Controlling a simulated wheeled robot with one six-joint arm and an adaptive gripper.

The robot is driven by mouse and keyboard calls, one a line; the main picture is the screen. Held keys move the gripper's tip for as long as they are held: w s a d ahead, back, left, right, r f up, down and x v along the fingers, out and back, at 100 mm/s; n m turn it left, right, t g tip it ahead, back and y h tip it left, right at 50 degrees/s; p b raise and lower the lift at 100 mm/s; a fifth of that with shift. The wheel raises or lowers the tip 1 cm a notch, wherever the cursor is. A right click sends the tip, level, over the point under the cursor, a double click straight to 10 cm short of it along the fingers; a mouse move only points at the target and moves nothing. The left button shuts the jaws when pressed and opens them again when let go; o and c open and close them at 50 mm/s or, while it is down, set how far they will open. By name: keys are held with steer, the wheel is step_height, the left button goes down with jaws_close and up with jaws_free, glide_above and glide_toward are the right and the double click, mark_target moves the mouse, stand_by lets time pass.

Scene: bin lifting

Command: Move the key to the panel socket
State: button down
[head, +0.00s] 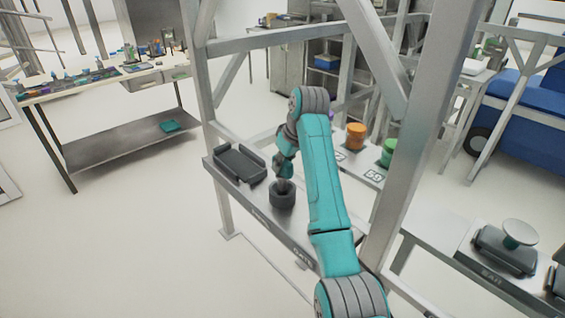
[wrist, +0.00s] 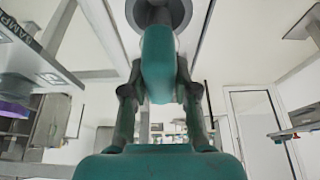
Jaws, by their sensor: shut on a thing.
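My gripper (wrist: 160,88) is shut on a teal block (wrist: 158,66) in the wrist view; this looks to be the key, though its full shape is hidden. A grey round piece (wrist: 172,12) shows beyond the block at the top edge; I cannot tell whether the two are joined. In the head view my gripper (head: 284,178) points down over the grey bench, just above a dark cylinder (head: 282,199). I cannot tell whether they touch. I cannot make out the panel socket for certain in either view.
A dark tray (head: 239,165) lies on the bench (head: 262,208), left of my gripper. Grey frame posts (head: 215,130) surround the bench. An orange pot (head: 355,136) and green pot (head: 388,152) stand behind my arm. A cluttered worktable (head: 130,82) is at the left; open floor lies between.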

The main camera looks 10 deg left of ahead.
steer(key=shift+f, duration=1.95)
stand_by(0.8)
steer(key=shift+c, duration=1.2)
jaws_free()
steer(key=shift+r, duration=4.5)
